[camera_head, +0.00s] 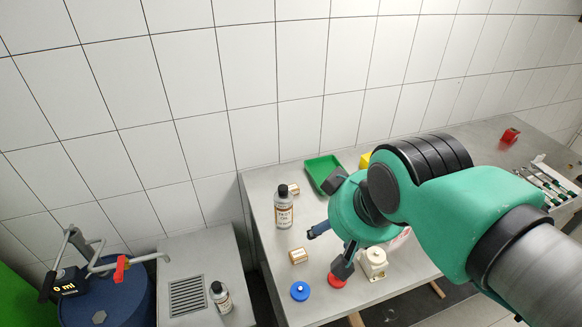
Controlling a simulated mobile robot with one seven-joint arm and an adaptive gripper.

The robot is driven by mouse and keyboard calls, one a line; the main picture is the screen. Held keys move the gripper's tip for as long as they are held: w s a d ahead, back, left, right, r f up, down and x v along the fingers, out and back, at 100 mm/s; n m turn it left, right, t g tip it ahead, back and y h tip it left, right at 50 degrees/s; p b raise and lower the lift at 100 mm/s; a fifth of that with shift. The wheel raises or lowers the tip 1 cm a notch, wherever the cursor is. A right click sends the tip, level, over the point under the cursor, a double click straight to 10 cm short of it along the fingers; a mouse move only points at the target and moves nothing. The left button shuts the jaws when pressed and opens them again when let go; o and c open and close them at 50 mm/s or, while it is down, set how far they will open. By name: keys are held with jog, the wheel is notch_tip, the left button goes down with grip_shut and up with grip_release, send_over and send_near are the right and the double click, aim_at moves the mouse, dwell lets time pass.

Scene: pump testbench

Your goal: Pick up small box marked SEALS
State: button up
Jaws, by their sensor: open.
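Two small brown-and-white boxes are on the grey table in the head view. One box (298,256) lies near the table's left front part, and the other box (294,189) is farther back, behind a bottle. Their print is too small to read, so I cannot tell which is marked SEALS. My gripper (326,250) is open and points down over the table, just right of the nearer box. It appears empty, and its fingers are apart. My arm hides part of the table's middle.
A labelled bottle (283,213) stands between the boxes. A blue round part (300,291), a red round part (337,281) and a cream pump-like part (373,264) are close by. A green tray (313,167) is at the back. Tools (548,187) lie at right.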

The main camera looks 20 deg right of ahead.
jog(key=shift+r, duration=0.3)
jog(key=shift+o, duration=1.3)
jog(key=w+d+f+g+b, duration=0.1)
jog(key=w+d+f+g, duration=0.1)
jog(key=w, duration=1.2)
jog(key=w+d+f+g+b, duration=0.1)
jog(key=w+d, duration=0.1)
jog(key=w, duration=1.3)
jog(key=w+d+f+n+g+b, duration=0.1)
jog(key=w+d+f, duration=0.3)
jog(key=w+f, duration=1.5)
jog(key=shift+w+d+f+g, duration=0.2)
jog(key=shift+w+f+g, duration=0.2)
jog(key=shift+f+g, duration=0.45)
